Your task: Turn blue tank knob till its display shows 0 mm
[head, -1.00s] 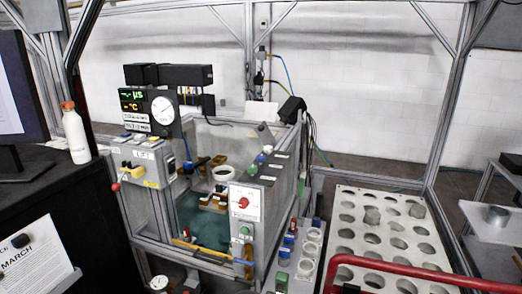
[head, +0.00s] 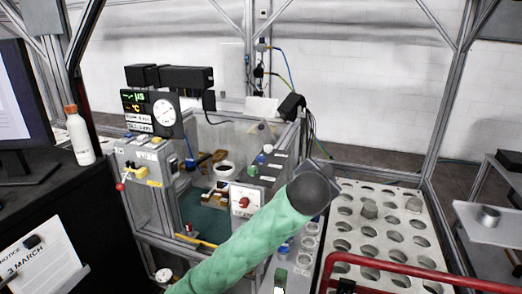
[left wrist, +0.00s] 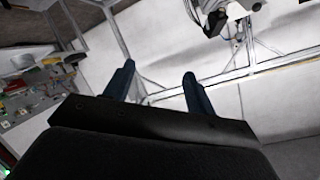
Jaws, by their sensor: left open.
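I cannot tell which is the blue tank knob. A dark display (head: 136,107) with green and orange characters stands at the back left; its reading is too small to tell, and no mm value is legible. My green-sleeved left arm crosses the lower middle, its dark end in front of the panel's right side. In the left wrist view my left gripper (left wrist: 158,70) has two dark blue fingers apart, nothing between them.
A red knob (head: 243,202) is on the panel's white front. A round dial (head: 164,112) stands beside the display. A perforated rack (head: 345,226) and a red rail (head: 400,266) lie right. A white bottle (head: 79,136) stands on the left desk. Metal frame posts surround the tank.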

